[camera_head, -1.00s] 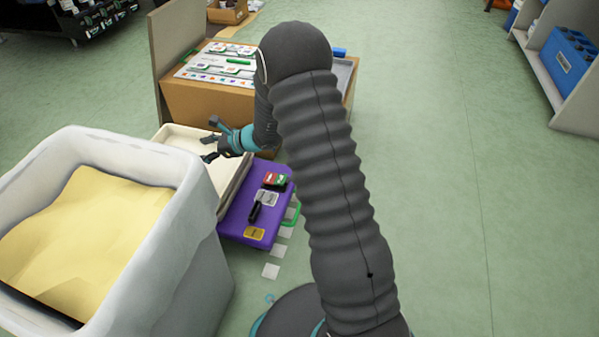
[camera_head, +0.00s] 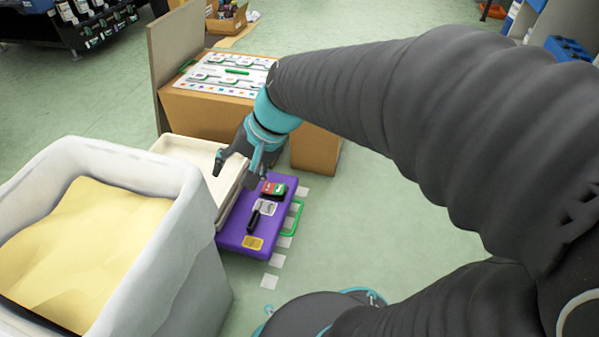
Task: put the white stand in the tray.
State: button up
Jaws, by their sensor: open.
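My gripper (camera_head: 236,168) is open and points down, with its fingers above the edge between the cream tray (camera_head: 180,147) and the purple case (camera_head: 232,226). Nothing shows between the fingers. The cream tray lies behind the grey bin and is partly hidden by it and by my gripper. I cannot pick out the white stand with certainty. Small pale pieces show on the white printed board (camera_head: 213,87) on top of the cardboard box, too small to tell.
A grey bin (camera_head: 190,215) with a yellow filling stands at the left front. The cardboard box (camera_head: 200,110) has an upright panel (camera_head: 172,50) at its left. Red, green and black items lie on the purple case. Pale squares mark the floor beside it.

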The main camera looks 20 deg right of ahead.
jog(key=s+d+r+n+t+h, duration=0.2)
jog(key=s+d+n+h, duration=0.3)
jog(key=s+d, duration=0.4)
jog(key=shift+s+d+r+t, duration=0.2)
jog(key=shift+s+d+t, duration=0.1)
jog(key=shift+s, duration=0.4)
